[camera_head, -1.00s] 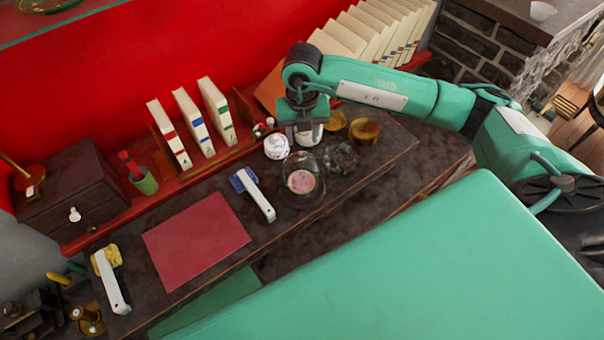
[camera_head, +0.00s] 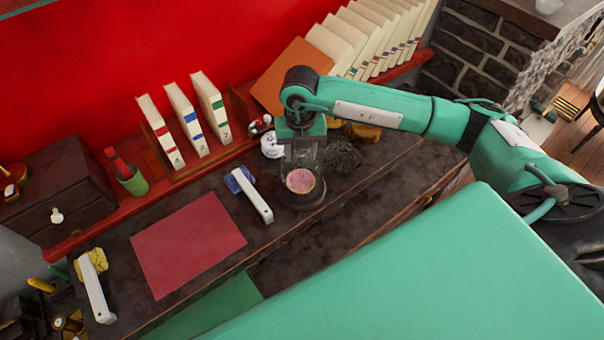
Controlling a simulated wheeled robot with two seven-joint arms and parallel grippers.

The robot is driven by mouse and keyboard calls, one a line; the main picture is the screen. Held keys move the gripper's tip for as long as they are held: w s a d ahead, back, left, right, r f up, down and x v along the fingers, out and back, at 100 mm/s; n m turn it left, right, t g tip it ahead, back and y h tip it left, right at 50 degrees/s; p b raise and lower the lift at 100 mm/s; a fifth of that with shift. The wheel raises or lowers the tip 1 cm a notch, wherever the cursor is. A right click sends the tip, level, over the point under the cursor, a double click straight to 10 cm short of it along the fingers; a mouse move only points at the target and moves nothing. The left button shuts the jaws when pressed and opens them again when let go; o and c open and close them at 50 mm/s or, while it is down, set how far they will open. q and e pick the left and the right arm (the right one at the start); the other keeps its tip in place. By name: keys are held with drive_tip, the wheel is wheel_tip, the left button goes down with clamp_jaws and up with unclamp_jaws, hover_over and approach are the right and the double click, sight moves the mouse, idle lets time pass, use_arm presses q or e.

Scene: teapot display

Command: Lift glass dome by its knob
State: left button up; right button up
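The glass dome (camera_head: 302,184) is clear and hard to make out. It stands on a dark round base on the dark worktop, with a round pink item inside. My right gripper (camera_head: 301,157) points down at the dome's top, just behind the pink item in the picture. Its fingers overlap the upper glass, so the knob is hidden or too small to tell. I cannot tell whether the fingers touch it or how far apart they are. My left gripper is not in view.
A dark, rough round item (camera_head: 342,157) sits close right of the dome. A white-handled tool (camera_head: 253,198) lies to its left, and a white round jar (camera_head: 271,147) stands behind. A red mat (camera_head: 188,243) lies further left. Books (camera_head: 186,120) stand on the red shelf behind.

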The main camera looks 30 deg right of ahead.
drive_tip(key=shift+s, duration=0.1)
drive_tip(key=c, duration=0.7)
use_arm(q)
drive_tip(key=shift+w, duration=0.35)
use_arm(e)
drive_tip(key=shift+f, duration=0.1)
drive_tip(key=shift+c, duration=0.5)
drive_tip(key=shift+s, duration=0.1)
drive_tip(key=shift+w+r+p, duration=0.2)
drive_tip(key=shift+r+p, duration=0.35)
drive_tip(key=shift+r, duration=0.5)
drive_tip(key=shift+r+p, duration=1.55)
drive_tip(key=shift+r, duration=2.05)
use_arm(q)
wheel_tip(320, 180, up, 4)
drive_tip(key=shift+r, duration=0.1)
